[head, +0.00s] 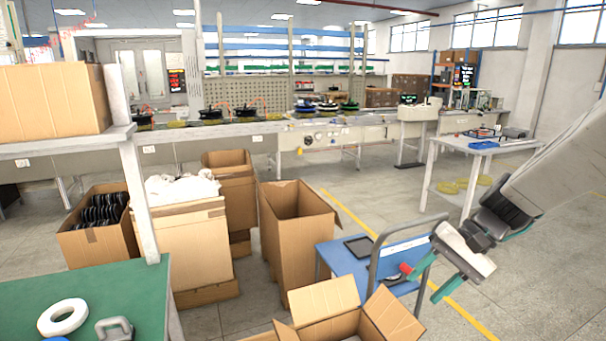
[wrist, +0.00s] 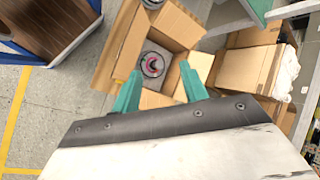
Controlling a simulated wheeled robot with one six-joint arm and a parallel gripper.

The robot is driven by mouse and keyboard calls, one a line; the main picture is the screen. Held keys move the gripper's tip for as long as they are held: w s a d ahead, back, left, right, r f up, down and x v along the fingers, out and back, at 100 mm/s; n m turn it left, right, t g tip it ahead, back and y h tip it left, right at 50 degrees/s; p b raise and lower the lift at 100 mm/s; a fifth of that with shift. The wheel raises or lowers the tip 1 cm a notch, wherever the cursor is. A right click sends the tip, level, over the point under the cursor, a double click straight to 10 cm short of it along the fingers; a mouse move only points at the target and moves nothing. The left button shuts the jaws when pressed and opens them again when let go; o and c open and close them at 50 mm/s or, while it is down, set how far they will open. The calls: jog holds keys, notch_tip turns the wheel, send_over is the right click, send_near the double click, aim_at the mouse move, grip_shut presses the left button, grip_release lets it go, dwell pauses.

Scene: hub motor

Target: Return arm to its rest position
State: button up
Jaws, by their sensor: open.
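My gripper (head: 424,280) is at the right of the head view, at the end of my arm, which reaches in from the right edge. Its green fingers point down and to the left, beside the handle of a blue cart. In the wrist view my gripper (wrist: 160,92) shows two green fingers spread apart with nothing between them. The same box (head: 340,298) shows at the bottom of the head view.
The blue cart (head: 335,258) with a grey handle (head: 372,270) stands close to my gripper. Tall open cartons (head: 290,235) stand left of it. A green table (head: 130,290) with a white ring (head: 63,317) is at lower left. Floor at the right is free.

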jog(key=s+d+r+n+t+h, duration=0.1)
jog(key=s+r+n+h, duration=0.1)
jog(key=s, duration=0.8)
jog(key=s+d+r+n+t+h, duration=0.1)
jog(key=s+r+n+h, duration=0.2)
jog(key=s, duration=0.8)
notch_tip(320, 180, up, 3)
jog(key=h, duration=0.2)
jog(key=shift+h, duration=0.3)
